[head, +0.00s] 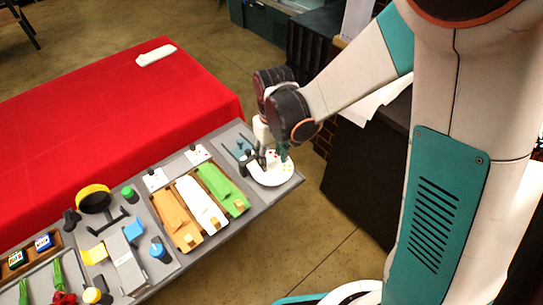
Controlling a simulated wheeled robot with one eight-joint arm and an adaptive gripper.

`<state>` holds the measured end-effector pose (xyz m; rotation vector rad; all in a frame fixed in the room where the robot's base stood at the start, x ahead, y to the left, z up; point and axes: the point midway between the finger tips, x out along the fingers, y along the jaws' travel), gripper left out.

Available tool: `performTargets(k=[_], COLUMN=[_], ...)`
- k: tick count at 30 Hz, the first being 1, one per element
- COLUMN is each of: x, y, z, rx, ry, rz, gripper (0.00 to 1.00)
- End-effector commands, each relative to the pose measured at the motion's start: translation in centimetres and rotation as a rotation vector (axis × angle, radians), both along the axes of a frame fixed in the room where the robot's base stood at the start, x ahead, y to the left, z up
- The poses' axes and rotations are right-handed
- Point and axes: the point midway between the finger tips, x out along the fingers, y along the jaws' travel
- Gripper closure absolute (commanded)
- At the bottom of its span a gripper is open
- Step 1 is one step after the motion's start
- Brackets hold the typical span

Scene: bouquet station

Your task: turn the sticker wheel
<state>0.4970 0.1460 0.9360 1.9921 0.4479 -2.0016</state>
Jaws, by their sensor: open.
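The sticker wheel (270,178) is a white disc with small yellow and red dots. It lies at the right end of the grey station board (222,236). My gripper (274,160) points down over the back part of the wheel, with its dark fingers apart. The fingers hide part of the disc. I cannot tell whether they touch it.
Left of the wheel lie green (222,188), white (201,204) and orange (176,217) strips in a wooden tray. A yellow-topped round item (94,196) and a blue bottle (158,250) stand further left. Red cloth (90,130) covers the area behind.

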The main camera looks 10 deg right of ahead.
Motion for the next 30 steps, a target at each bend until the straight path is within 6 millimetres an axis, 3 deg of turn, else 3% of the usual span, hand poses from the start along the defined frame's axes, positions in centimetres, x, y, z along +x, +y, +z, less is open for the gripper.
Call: performTargets(k=[9,15,30], x=[0.0,0.0,0.0], y=[-0.1,-0.1,-0.1], z=[4.6,6.5,6.9], rx=[0.000,0.000,0.000], ry=[0.000,0.000,0.000], rz=[0.000,0.000,0.000], gripper=[0.55,0.55,0.55])
